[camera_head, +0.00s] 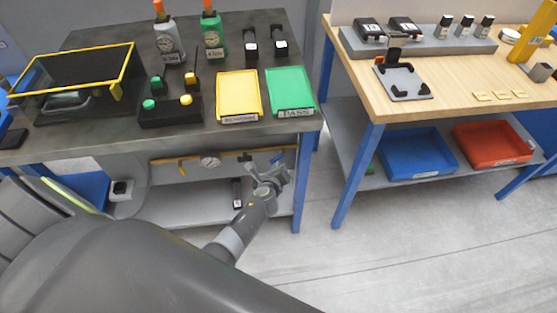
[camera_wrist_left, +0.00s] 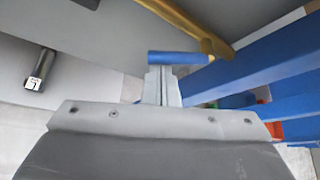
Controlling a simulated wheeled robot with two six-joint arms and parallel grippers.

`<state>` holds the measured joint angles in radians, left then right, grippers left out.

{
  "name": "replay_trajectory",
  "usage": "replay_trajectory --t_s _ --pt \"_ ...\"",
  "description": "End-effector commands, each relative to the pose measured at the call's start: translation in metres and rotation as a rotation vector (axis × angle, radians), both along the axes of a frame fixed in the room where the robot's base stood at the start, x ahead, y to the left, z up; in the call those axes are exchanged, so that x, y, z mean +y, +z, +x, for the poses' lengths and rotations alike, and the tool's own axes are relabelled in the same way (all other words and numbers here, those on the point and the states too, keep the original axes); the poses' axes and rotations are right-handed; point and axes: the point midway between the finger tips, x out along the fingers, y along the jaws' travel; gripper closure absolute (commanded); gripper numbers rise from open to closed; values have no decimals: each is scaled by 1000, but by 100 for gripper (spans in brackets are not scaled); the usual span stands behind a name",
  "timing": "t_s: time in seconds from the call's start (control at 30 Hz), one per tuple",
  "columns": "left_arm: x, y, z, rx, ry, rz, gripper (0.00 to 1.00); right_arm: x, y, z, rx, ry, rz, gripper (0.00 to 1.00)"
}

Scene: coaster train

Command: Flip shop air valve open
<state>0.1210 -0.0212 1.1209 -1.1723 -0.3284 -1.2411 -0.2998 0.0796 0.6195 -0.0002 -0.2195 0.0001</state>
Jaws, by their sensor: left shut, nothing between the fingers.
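The yellow air pipe (camera_head: 180,159) with a round gauge (camera_head: 210,161) runs under the dark workbench. In the left wrist view the yellow pipe (camera_wrist_left: 185,22) comes down from the top to a fitting beside a blue valve lever (camera_wrist_left: 180,58). The lever lies crosswise just beyond my fingertips, or touching them; I cannot tell which. My left gripper (camera_head: 283,168) is shut and empty, beneath the bench's right front. It also shows in the left wrist view (camera_wrist_left: 161,75), pointing at the lever. My right gripper is out of view.
The dark workbench top (camera_head: 60,150) holds trays, gauges and button boxes above my arm. A blue bench leg (camera_head: 297,195) stands close right of my gripper. A lower shelf (camera_head: 175,212) lies below. A wooden table (camera_head: 350,85) stands at the right.

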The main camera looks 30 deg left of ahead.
Motion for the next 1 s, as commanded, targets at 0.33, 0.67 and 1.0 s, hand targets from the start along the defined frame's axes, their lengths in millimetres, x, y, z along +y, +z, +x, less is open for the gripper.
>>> replay_trajectory --t_s 0.33,0.67,1.0 --pt "6 18 -3 175 0 259 100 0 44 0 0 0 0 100" --pt "10 24 -5 262 0 392 100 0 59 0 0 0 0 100" --pt "10 26 -5 260 0 389 100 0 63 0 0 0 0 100"
